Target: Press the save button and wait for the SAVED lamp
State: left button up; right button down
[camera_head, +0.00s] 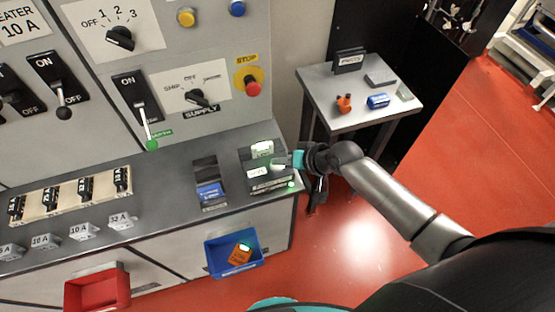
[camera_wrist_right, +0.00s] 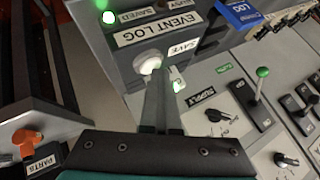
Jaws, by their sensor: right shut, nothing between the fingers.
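The grey EVENT LOG box (camera_head: 268,183) stands at the right end of the sloped desk. In the wrist view, its EVENT LOG label (camera_wrist_right: 155,28) and SAVE label (camera_wrist_right: 183,47) show. The round white save button (camera_wrist_right: 147,64) is beside the SAVE label. The SAVED lamp (camera_wrist_right: 108,17) glows green, and a green light (camera_head: 291,184) shows on the box in the head view. My right gripper (camera_head: 284,161) is shut and empty, its fingertips (camera_wrist_right: 158,76) at the button's edge; I cannot tell whether they touch it. My left gripper is not in view.
A blue LOG cartridge (camera_head: 209,192) sits in a holder left of the box. A side table (camera_head: 335,110) with small parts stands behind my right arm. Blue (camera_head: 216,268) and red (camera_head: 97,290) bins hang below the desk. A red STOP button (camera_head: 253,88) is above.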

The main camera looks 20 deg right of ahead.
aim_at(281, 167)
notch_tip(281, 167, up, 6)
jog(key=p, duration=0.5)
jog(key=shift+f, duration=0.15)
dwell(0.5)
